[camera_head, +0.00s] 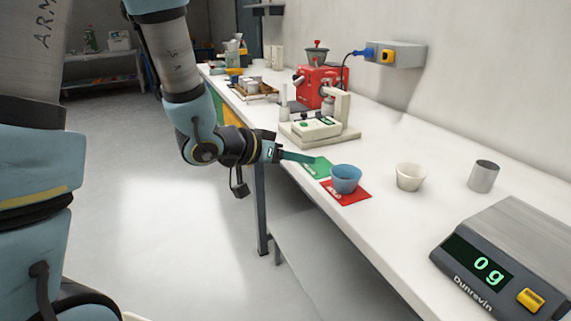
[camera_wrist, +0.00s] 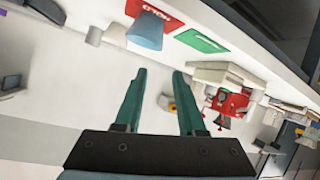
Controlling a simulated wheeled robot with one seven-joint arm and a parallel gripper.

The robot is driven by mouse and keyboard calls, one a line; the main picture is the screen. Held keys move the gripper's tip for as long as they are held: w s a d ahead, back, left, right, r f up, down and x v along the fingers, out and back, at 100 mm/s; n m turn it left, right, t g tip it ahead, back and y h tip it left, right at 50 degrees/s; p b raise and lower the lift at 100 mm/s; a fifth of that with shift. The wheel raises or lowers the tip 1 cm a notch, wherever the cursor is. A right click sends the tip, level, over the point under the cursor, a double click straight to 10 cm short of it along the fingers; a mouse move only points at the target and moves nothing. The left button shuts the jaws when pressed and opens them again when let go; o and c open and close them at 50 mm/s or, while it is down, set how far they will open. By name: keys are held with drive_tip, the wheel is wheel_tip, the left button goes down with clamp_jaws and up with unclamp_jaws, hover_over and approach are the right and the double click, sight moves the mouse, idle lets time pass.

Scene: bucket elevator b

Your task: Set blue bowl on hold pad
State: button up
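The blue bowl (camera_head: 345,178) stands upright on the red pad (camera_head: 352,197), toward its back edge. It also shows in the wrist view (camera_wrist: 147,32), where the red pad (camera_wrist: 168,20) bears the word HOLD. A green pad (camera_head: 316,168) lies just beside the red one. My gripper (camera_head: 312,159) is left of the bowl in the head view, above the green pad side and apart from the bowl. In the wrist view its two green fingers (camera_wrist: 160,73) are spread with nothing between them.
A pale cup (camera_head: 410,177), a grey metal cylinder (camera_head: 483,176) and a scale (camera_head: 505,262) reading 0 g stand to the right. A cream device (camera_head: 320,130) and a red machine (camera_head: 320,84) stand behind the pads. The bench's front edge runs close to the pads.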

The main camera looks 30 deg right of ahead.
drive_tip(key=w+a+f+n+t+y, duration=0.1)
drive_tip(key=w+a+n+t+y, duration=0.25)
drive_tip(key=w+a, duration=0.45)
drive_tip(key=w+a+f+n+t+y, duration=0.25)
drive_tip(key=w+a+y, duration=0.25)
drive_tip(key=a, duration=0.7)
drive_tip(key=s+a+n+g+y, duration=0.2)
drive_tip(key=s+a, duration=0.3)
drive_tip(key=a, duration=0.3)
drive_tip(key=s+a+n+g+y, duration=0.2)
drive_tip(key=s+a+n+g, duration=0.2)
drive_tip(key=a, duration=0.5)
drive_tip(key=shift+s, duration=0.55)
